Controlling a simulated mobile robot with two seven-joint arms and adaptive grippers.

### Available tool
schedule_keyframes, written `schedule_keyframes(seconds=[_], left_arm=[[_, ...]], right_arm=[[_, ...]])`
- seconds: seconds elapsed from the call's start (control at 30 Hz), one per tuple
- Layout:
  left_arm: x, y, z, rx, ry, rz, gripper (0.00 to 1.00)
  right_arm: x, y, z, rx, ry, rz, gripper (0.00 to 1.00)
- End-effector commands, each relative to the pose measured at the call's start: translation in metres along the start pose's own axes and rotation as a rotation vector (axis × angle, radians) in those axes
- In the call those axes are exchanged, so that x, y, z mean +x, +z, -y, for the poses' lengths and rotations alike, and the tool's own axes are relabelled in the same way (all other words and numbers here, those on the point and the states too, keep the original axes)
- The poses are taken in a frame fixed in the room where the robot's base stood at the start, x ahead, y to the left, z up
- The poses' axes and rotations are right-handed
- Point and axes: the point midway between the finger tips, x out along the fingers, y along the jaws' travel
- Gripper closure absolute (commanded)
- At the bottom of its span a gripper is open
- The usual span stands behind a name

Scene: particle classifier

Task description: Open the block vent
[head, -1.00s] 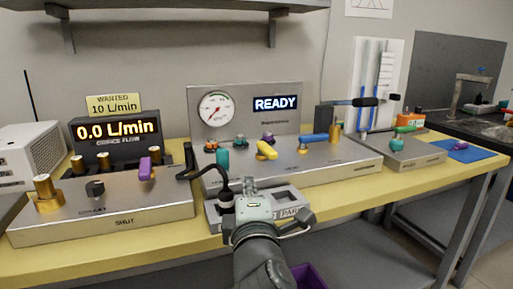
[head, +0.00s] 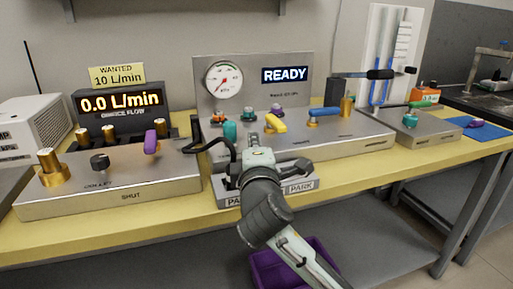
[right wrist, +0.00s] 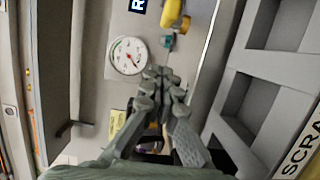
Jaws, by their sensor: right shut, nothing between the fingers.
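The middle steel block (head: 350,148) has a back panel with a round gauge (head: 224,79) and a READY display (head: 285,75). On it are a teal knob (head: 230,131), a yellow lever (head: 273,124), a blue lever (head: 323,112) and small purple and orange-teal knobs. The labels are too small to tell which one is the vent. My right gripper (head: 257,155) is shut and empty in front of the block, below the yellow lever. In the right wrist view its fingers (right wrist: 163,78) are together, with the gauge (right wrist: 128,56) and yellow lever (right wrist: 177,18) beyond. My left gripper is not in view.
A left steel box (head: 110,185) carries brass posts, a purple lever and a black knob, with a 0.0 L/min display behind. A dark hose (head: 213,145) arches left of my gripper. PARK slots (head: 301,188) lie beneath it. A purple bin (head: 268,270) stands below the bench.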

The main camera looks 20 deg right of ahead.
Motion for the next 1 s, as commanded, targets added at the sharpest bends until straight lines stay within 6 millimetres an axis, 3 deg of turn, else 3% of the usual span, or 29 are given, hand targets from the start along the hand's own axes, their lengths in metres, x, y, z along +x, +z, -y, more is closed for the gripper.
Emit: schedule_keyframes(seconds=[0.2,0.33,0.5,1.0], left_arm=[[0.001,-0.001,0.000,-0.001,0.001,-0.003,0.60],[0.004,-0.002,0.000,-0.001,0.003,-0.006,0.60],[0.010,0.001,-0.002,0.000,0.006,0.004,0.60],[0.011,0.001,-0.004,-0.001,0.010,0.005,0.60]], right_arm=[[0.048,0.000,-0.001,-0.001,0.001,0.002,1.00],[0.051,0.022,0.000,-0.002,0.000,0.002,1.00],[0.054,0.036,0.000,0.000,-0.001,0.000,1.00],[0.055,0.041,0.000,0.000,0.000,-0.002,1.00]])
